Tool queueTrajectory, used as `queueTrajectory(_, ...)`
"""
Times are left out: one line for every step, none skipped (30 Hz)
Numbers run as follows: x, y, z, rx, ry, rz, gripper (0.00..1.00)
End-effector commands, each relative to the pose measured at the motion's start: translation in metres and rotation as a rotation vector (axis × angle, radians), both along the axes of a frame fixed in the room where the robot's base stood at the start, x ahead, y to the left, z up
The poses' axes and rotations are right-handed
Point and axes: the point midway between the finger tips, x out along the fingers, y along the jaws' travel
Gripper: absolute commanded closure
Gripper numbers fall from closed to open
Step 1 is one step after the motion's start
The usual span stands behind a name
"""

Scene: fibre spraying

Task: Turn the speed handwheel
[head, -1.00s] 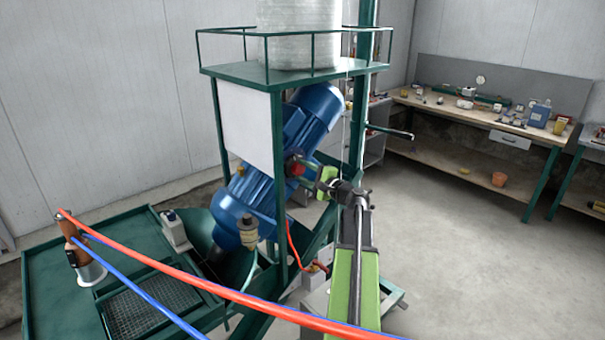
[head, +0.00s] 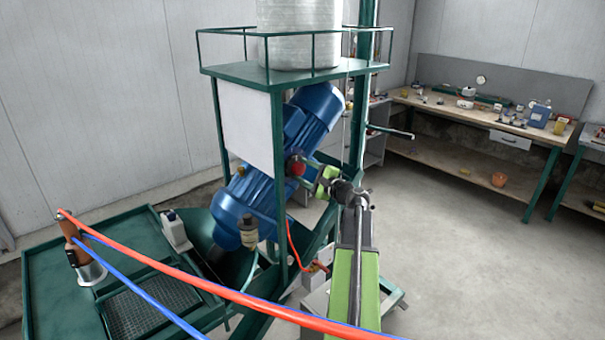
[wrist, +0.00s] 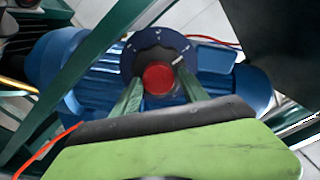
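The speed handwheel shows in the wrist view as a dark blue disc with white marks and a round red hub (wrist: 158,79). It sits on the side of the blue motor (wrist: 95,75). In the head view, the red hub (head: 296,167) shows at the motor's right side, in front of my gripper (head: 308,172). In the wrist view, the two green fingers of my gripper (wrist: 159,85) lie on either side of the red hub, close to its edges. Whether they press on it or stand slightly apart is not clear. The fingers hide the disc's lower part.
Green frame posts (head: 279,190) and a white panel (head: 245,132) stand close to the motor. Red (head: 250,303) and blue (head: 140,288) hoses cross the foreground. A workbench (head: 470,112) stands at the back right. The floor right of the machine is clear.

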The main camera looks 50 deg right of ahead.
Motion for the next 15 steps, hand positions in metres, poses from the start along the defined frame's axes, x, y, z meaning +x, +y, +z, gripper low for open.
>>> queueTrajectory(0.0, 0.0, 0.0, -0.001, 0.001, 0.0, 0.41)
queueTrajectory(0.0, 0.0, 0.0, -0.001, 0.002, 0.001, 0.37)
queueTrajectory(0.0, 0.0, 0.0, -0.002, 0.002, 0.002, 0.36)
queueTrajectory(0.0, 0.001, 0.0, -0.002, 0.002, 0.002, 0.36)
queueTrajectory(0.0, 0.001, -0.001, -0.002, 0.002, 0.002, 0.36)
queueTrajectory(0.0, 0.001, -0.001, -0.002, 0.002, 0.002, 0.36)
queueTrajectory(0.0, 0.001, -0.001, -0.002, 0.002, 0.002, 0.36)
queueTrajectory(0.0, 0.001, -0.001, -0.003, 0.003, 0.003, 0.36)
queueTrajectory(0.0, 0.001, -0.001, -0.003, 0.003, 0.003, 0.36)
queueTrajectory(-0.001, 0.001, -0.001, -0.003, 0.003, 0.003, 0.36)
queueTrajectory(-0.001, 0.001, -0.001, -0.003, 0.003, 0.003, 0.36)
queueTrajectory(-0.003, 0.001, -0.001, -0.003, 0.003, 0.003, 0.36)
queueTrajectory(-0.006, 0.002, -0.001, -0.003, 0.003, 0.003, 0.36)
queueTrajectory(-0.01, 0.002, -0.001, -0.003, 0.003, 0.003, 0.36)
queueTrajectory(-0.016, 0.003, -0.001, -0.003, 0.004, 0.002, 0.36)
